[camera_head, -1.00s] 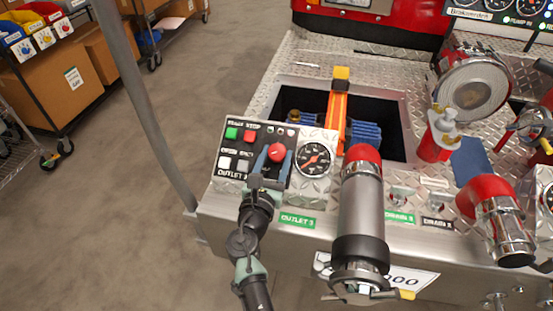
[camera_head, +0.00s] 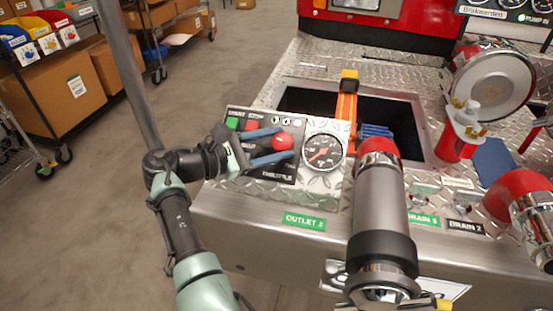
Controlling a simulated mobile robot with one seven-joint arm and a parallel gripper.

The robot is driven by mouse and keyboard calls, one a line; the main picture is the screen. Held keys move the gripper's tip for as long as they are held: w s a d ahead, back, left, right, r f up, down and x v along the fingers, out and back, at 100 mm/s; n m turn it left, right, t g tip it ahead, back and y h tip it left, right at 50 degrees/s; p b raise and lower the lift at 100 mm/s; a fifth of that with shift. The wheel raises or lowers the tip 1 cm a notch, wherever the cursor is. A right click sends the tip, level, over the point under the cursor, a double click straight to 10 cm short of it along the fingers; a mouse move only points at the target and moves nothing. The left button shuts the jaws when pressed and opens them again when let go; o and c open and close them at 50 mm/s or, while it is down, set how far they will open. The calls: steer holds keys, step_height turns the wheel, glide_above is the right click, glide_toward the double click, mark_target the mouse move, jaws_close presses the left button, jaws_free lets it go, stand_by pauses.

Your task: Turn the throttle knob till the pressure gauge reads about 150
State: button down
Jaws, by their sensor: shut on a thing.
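The red throttle knob (camera_head: 283,141) is on the black control panel (camera_head: 283,173), above the word THROTTLE. My gripper (camera_head: 280,146) reaches in from the left, with one blue finger above and one below the knob. It is shut on the knob.
A large metal pipe with a red end (camera_head: 381,200) stands right of the gauge. An open recess with an orange lever (camera_head: 346,105) lies behind. A grey upright pole (camera_head: 128,70) stands left of the panel. A green OUTLET 3 label (camera_head: 304,221) is on the front edge.

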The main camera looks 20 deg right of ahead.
steer(key=shift+w+f+m+g+b, duration=0.15)
steer(key=shift+m+g+b, duration=1)
steer(key=shift+b, duration=0.7)
steer(key=shift+m+g+y+b, duration=0.35)
steer(key=shift+g+b, duration=0.1)
steer(key=shift+b, duration=0.15)
steer(key=shift+c, duration=1.4)
jaws_free()
steer(key=shift+d+r, duration=0.1)
steer(key=shift+r, duration=0.1)
steer(key=shift+v, duration=3.75)
